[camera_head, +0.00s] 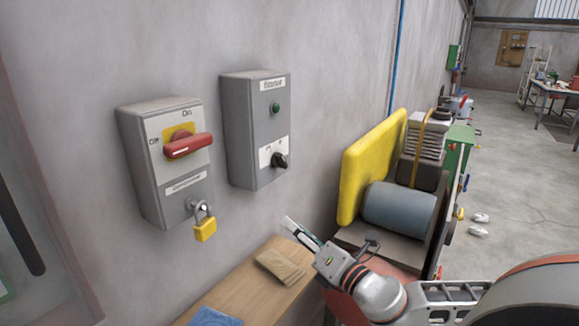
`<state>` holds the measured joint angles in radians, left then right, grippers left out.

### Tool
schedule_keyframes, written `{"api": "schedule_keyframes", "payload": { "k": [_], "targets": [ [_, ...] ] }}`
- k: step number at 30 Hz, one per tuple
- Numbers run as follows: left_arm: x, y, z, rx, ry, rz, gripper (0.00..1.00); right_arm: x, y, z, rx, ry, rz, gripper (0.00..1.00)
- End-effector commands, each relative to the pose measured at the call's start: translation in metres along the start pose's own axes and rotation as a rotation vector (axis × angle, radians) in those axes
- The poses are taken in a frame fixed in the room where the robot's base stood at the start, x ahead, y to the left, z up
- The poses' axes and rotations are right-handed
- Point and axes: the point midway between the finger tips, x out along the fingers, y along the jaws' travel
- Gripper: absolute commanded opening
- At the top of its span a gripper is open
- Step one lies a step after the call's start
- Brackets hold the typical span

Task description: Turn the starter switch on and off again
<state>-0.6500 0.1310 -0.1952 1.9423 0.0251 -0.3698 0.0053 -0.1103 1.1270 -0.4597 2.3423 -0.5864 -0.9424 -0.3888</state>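The starter box (237,135) is a grey wall box with a blurred label at its top. It carries a green lamp or button (276,107) and, lower down, a black rotary switch knob (280,160) on a white plate. My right gripper (292,228) is below and slightly right of the knob, clear of the box, above the wooden bench. Its fingers point up and left and look close together; their gap is hard to judge, and I see nothing held. My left gripper is out of view.
Left of the starter box is a grey isolator box (143,160) with a red handle (188,146) and a yellow padlock (205,229). A wooden bench (237,289) holds brown folded material and blue cloth. A yellow guard (368,165) and grey motor (398,206) stand right.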

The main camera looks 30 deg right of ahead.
Motion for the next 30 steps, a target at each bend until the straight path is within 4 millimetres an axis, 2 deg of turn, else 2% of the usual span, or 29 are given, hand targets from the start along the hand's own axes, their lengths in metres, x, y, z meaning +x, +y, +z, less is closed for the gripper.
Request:
{"api": "schedule_keyframes", "payload": {
  "k": [1,6,10,15,21,26,30],
  "targets": [
    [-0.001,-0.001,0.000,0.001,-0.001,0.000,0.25,0.005,0.013,0.015,-0.124,0.010,0.053,0.26],
    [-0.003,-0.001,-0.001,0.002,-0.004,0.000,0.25,0.010,0.044,0.052,-0.519,0.040,0.195,0.26],
    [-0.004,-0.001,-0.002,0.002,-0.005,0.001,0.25,0.008,0.058,0.081,-0.815,0.059,0.270,0.26],
    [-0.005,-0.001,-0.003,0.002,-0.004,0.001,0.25,0.002,0.064,0.113,-1.118,0.081,0.318,0.26],
    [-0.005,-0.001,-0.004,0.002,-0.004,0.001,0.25,-0.003,0.065,0.134,-1.290,0.097,0.332,0.26],
    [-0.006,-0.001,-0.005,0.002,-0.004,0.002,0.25,0.001,0.066,0.134,-1.311,0.102,0.335,0.26],
    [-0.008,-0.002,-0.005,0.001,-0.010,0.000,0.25,0.013,0.068,0.130,-1.307,0.103,0.334,0.26]
  ]
}}
